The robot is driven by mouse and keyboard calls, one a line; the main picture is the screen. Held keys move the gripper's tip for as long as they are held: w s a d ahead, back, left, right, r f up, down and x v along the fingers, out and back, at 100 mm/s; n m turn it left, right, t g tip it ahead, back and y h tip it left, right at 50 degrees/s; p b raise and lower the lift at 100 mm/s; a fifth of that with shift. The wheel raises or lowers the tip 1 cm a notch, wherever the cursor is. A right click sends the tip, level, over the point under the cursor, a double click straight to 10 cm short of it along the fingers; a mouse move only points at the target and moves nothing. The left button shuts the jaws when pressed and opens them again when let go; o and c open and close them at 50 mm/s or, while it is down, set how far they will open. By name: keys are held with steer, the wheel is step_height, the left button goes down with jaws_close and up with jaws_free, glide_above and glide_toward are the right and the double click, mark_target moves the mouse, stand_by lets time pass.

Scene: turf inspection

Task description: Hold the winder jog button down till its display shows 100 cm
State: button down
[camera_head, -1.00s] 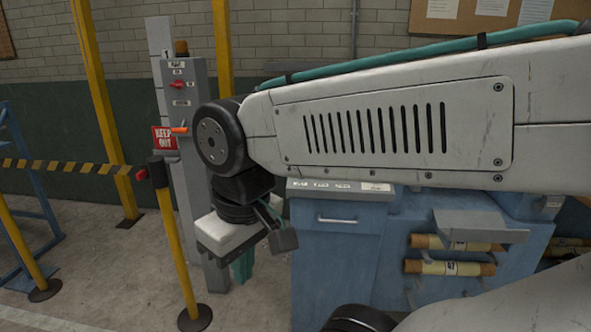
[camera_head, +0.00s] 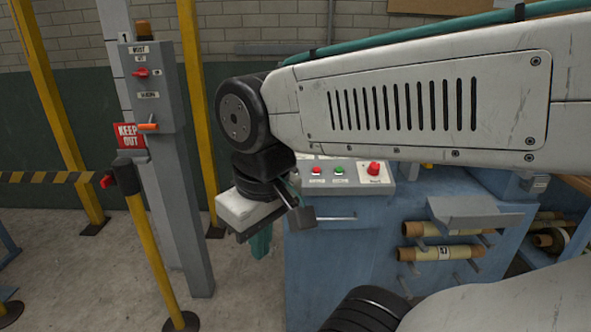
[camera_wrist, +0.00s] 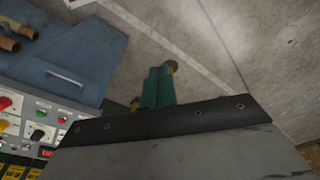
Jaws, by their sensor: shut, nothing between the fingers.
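The blue cabinet (camera_head: 330,265) bears a pale control panel (camera_head: 345,187) with a small red button (camera_head: 317,171), a green button (camera_head: 339,171) and a larger red knob (camera_head: 374,168). My arm hides part of it. The panel also shows at the lower left of the wrist view, with a black rotary switch (camera_wrist: 37,133) and a display (camera_wrist: 47,152) lit red, too small to read. I cannot tell which button is the jog button. My gripper (camera_head: 262,243) is shut and empty, pointing down left of the cabinet; its teal fingers (camera_wrist: 158,84) are apart from the panel.
A grey post (camera_head: 150,90) with a red switch, an orange lever and a KEEP OUT sign (camera_head: 129,136) stands left. Yellow posts (camera_head: 150,240) and a striped barrier (camera_head: 40,177) stand there too. Rolls (camera_head: 440,254) sit on the cabinet's front rack.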

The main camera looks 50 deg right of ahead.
steer(key=w+d+t+h, duration=0.2)
steer(key=w+d+h, duration=0.1)
steer(key=w+d, duration=0.5)
steer(key=n+t+h, duration=0.1)
steer(key=n+t, duration=0.7)
glide_above(294, 170)
steer(key=s+a, duration=0.4)
steer(key=shift+d+f+n+y, duration=0.3)
steer(key=shift+d+f, duration=0.1)
steer(key=shift+f, duration=0.35)
steer(key=shift+w, duration=0.1)
steer(key=shift+w+d+f, duration=0.3)
steer(key=shift+d+f, duration=0.05)
steer(key=shift+f, duration=1)
steer(key=shift+w+d+f, duration=0.35)
steer(key=shift+d+f, duration=0.05)
steer(key=shift+f, duration=1)
steer(key=shift+w+d+f, duration=0.3)
steer(key=shift+d+f, duration=0.05)
steer(key=shift+f, duration=1)
steer(key=shift+f, duration=0.15)
steer(key=shift+w+d+f, duration=0.1)
steer(key=shift+d+f, duration=0.05)
steer(key=shift+f, duration=0.1)
